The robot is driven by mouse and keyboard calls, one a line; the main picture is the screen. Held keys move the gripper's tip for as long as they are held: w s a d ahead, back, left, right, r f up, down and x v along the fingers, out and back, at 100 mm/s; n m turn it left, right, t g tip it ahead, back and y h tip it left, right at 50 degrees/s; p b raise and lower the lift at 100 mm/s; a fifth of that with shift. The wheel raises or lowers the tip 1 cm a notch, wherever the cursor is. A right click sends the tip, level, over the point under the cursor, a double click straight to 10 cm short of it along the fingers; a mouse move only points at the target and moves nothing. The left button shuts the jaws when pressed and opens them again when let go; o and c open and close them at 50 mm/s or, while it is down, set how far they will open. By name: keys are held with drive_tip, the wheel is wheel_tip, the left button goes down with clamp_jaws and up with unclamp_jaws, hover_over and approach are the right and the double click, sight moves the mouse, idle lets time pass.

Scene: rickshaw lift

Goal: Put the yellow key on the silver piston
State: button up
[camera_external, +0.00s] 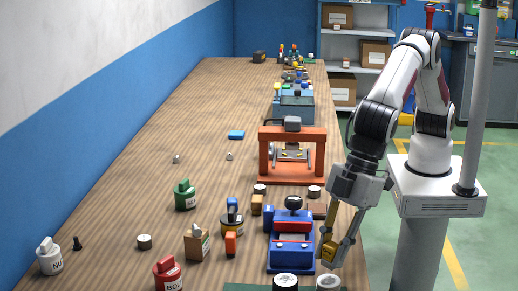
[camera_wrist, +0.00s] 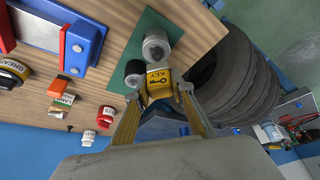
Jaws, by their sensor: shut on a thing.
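The yellow key (camera_external: 328,249) is a small yellow block held between the fingers of my gripper (camera_external: 331,254). In the wrist view the yellow key (camera_wrist: 156,80) shows its KEY label and a key symbol, with a finger of my gripper (camera_wrist: 160,91) on each side. The silver piston (camera_external: 328,282) is a short grey cylinder at the near right edge of the table, just below the key in the external view. It also shows in the wrist view (camera_wrist: 155,48), beyond the key. The gap between key and piston is hard to judge.
A black cylinder (camera_external: 285,283) stands left of the silver piston, on the same green mat (camera_wrist: 150,22). A blue and red machine (camera_external: 292,243) stands behind them. Tyres (camera_wrist: 236,72) lie past the table edge. Labelled containers stand to the left.

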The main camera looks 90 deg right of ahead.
drive_tip(key=shift+f, duration=1.85)
drive_tip(key=shift+f, duration=0.15)
drive_tip(key=o, duration=1.1)
drive_tip(key=shift+s+d+r, duration=0.1)
drive_tip(key=shift+s+r, duration=0.05)
drive_tip(key=shift+r, duration=0.5)
drive_tip(key=v, duration=1.1)
